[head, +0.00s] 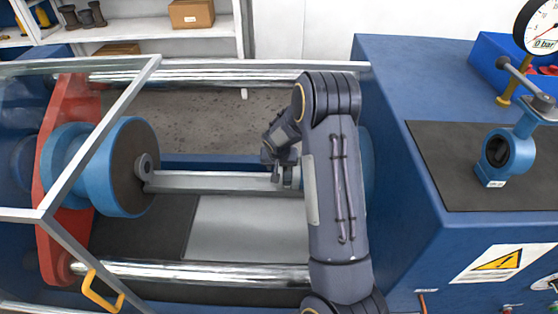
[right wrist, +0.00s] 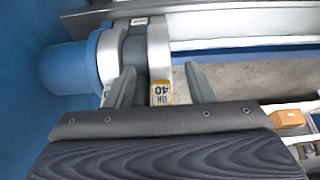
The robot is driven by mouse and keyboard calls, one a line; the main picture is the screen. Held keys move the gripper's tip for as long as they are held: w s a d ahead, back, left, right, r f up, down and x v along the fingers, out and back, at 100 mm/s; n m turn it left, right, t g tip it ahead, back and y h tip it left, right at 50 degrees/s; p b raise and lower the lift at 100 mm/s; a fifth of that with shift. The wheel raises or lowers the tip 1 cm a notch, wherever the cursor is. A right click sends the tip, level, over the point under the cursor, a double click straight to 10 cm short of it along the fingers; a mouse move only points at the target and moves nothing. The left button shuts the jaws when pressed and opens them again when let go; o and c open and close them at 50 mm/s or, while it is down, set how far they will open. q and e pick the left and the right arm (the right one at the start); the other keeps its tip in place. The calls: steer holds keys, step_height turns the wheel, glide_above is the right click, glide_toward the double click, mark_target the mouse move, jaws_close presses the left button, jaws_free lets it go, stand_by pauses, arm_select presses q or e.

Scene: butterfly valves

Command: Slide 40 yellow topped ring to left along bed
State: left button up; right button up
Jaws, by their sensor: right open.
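The ring with a yellow top marked 40 (right wrist: 161,93) shows in the right wrist view, upside down, with a pale grey body. My right gripper (right wrist: 160,88) is open, with one finger on each side of the yellow top. I cannot tell whether either finger touches it. In the head view my right gripper (head: 283,158) is over the right part of the grey bed (head: 215,181), and my arm hides part of the ring there. A darker piece and another pale plate stand beside the ring in the wrist view. My left gripper is not in view.
A blue cylinder with a dark face (head: 135,165) stands at the bed's left end, by a red plate (head: 62,200). A blue cylinder (right wrist: 72,68) is near the ring. A blue valve (head: 507,150) stands on a black mat at right. The bed's middle is clear.

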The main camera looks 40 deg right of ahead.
steer(key=shift+w+d+f, duration=0.1)
steer(key=shift+f, duration=0.35)
jaws_close()
stand_by(0.4)
